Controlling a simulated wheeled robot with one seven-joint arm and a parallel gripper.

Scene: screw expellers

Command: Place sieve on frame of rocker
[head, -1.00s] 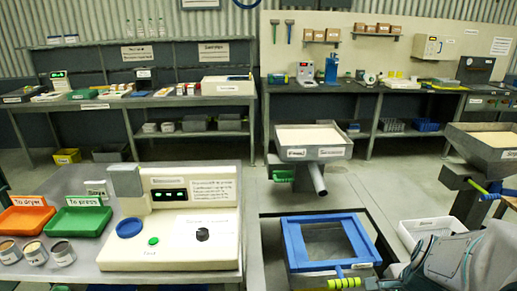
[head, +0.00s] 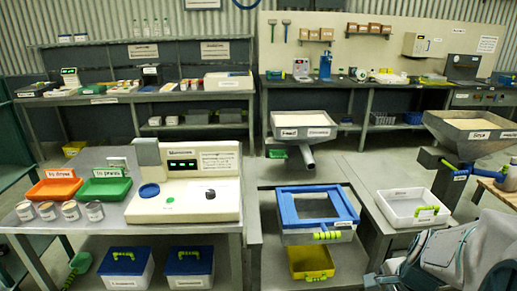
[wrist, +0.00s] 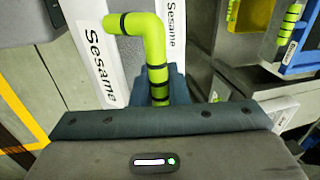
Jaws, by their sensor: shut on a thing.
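My gripper (wrist: 158,92) is shut on a bent lime-green handle (wrist: 152,45) with black bands. White strips reading "Sesame" (wrist: 97,50) show on both sides of the handle; I cannot tell for sure which thing it is fixed to. The blue rocker frame (head: 282,212), with its own green handle at the front, stands left of my arm in the head view. It also shows at the upper right of the wrist view (wrist: 302,62). In the head view, my gripper's fingers and the held handle cannot be made out.
A white tray (head: 387,207) with a green handle stands right of the blue frame. A yellow bin (head: 311,262) sits under the frame. Filled hoppers stand behind (head: 303,117) and at the right (head: 478,118). A bench with a weighing unit (head: 215,160) is at the left.

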